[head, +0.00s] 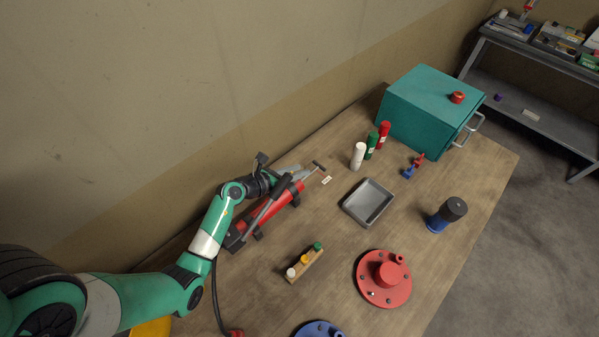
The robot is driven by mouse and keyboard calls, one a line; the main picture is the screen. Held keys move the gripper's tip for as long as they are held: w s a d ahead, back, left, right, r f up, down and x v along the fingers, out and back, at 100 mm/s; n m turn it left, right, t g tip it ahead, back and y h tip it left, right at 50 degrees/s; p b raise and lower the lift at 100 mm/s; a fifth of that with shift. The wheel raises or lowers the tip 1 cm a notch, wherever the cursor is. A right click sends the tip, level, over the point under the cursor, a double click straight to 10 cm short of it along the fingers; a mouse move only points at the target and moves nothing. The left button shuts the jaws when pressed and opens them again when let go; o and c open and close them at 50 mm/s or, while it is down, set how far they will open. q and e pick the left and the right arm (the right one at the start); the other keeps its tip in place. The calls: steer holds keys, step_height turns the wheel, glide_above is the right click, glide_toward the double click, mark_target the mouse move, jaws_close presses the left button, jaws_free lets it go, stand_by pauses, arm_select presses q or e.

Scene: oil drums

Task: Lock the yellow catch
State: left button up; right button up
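A small wooden block (306,266) on the workbench carries three small capped pieces in a row: white (291,272), yellow (305,259) and green (318,246). The yellow one is in the middle; I cannot tell whether it is a catch or how it is set. My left gripper (277,180) is behind this block, over or beside a red cylindrical tool (272,209) with dark clamps and a grey bar. The gripper's fingers are small and partly hidden, so their opening and any contact are unclear. My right gripper is out of view.
A grey tray (347,209), a red flanged lid (361,291), a blue lid (318,330) and a dark-topped blue cylinder (437,222) stand on the bench (330,275). White, green and red bottles stand near a teal box (415,120). A wall runs behind.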

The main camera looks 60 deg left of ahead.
arm_select(q)
steer(key=shift+w+f, duration=0.15)
steer(key=shift+w, duration=0.3)
jaws_close()
